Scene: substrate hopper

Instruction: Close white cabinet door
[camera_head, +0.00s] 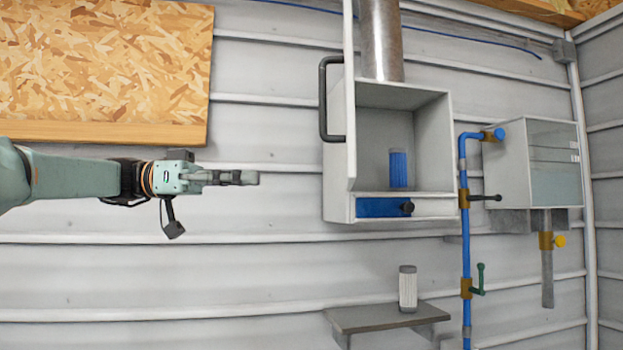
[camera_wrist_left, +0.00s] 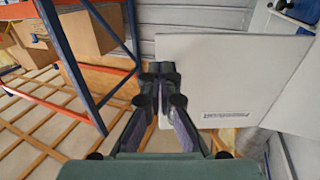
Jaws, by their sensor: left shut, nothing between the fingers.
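The white cabinet (camera_head: 405,125) hangs on the wall with its front open. Its white door (camera_head: 349,100) stands open at the left side, seen nearly edge-on, with a black handle (camera_head: 328,98) on its left face. A blue ribbed cylinder (camera_head: 398,168) stands inside the cabinet. My left gripper (camera_head: 256,178) is shut and empty, left of the door and lower than its handle, apart from it. In the left wrist view my shut fingers (camera_wrist_left: 160,75) appear in front of a large pale panel (camera_wrist_left: 225,80), which may be the door. My right gripper is not in view.
A blue panel with a black knob (camera_head: 407,207) is below the cabinet opening. A grey shelf (camera_head: 375,318) holds a white cylinder (camera_head: 407,288). Blue pipe (camera_head: 465,240) with valves and a glass-fronted box (camera_head: 553,160) are to the right. An OSB board (camera_head: 105,65) is upper left.

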